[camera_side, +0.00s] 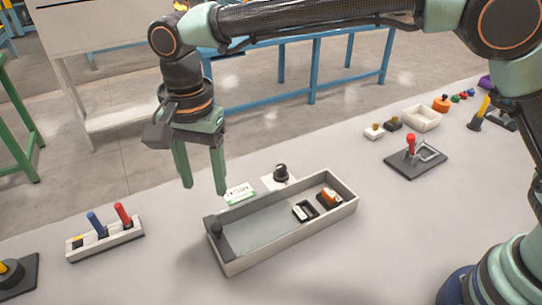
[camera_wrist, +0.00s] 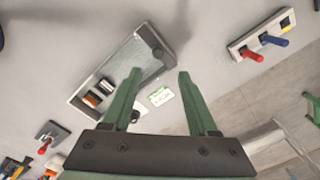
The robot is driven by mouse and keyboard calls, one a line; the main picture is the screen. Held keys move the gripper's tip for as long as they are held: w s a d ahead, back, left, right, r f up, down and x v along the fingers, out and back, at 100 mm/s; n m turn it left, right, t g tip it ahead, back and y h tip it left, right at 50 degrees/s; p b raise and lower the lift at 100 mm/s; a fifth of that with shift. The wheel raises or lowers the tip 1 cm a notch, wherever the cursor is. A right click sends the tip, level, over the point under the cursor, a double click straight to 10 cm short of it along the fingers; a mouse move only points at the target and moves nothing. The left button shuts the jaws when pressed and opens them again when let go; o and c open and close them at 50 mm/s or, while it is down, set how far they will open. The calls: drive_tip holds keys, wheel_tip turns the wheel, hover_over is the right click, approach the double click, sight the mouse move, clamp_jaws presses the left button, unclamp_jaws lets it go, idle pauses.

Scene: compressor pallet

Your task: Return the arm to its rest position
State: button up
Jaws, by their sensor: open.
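My gripper (camera_side: 204,186) hangs over the work table in the side view, with its two green fingers pointing down. The fingers are apart and nothing is between them. It is above and just behind the left part of a grey tray (camera_side: 283,246). In the wrist view my gripper (camera_wrist: 158,73) is open and empty, with the tray (camera_wrist: 88,86) beyond and to the left of the fingertips. My arm reaches in from the upper right of the side view.
The tray holds rocker-switch-like parts (camera_side: 328,198) and a dark knob (camera_side: 215,228). Behind it are a green-white card (camera_side: 240,193) and a black knob (camera_side: 281,173). A holder (camera_side: 105,240) with blue and red handles stands left. A red-handled lever (camera_side: 411,145) stands right.

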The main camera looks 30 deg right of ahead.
drive_tip(key=shift+r, duration=0.3)
drive_tip(key=d+r+n+t+y, duration=0.15)
drive_tip(key=d+r, duration=0.25)
drive_tip(key=d, duration=0.5)
drive_tip(key=d+r+n+t+h, duration=0.15)
drive_tip(key=d+r, duration=0.25)
drive_tip(key=d, duration=0.5)
drive_tip(key=s+d+f+n+t, duration=0.1)
drive_tip(key=s+d+n, duration=0.2)
drive_tip(key=d, duration=0.5)
drive_tip(key=s+d+f+n+t, duration=0.1)
drive_tip(key=s+d+n, duration=0.2)
drive_tip(key=s+d, duration=0.3)
drive_tip(key=d, duration=0.3)
drive_tip(key=shift+s+f+t, duration=0.25)
drive_tip(key=shift+f+t, duration=0.05)
drive_tip(key=shift+f, duration=0.1)
drive_tip(key=shift+d, duration=0.1)
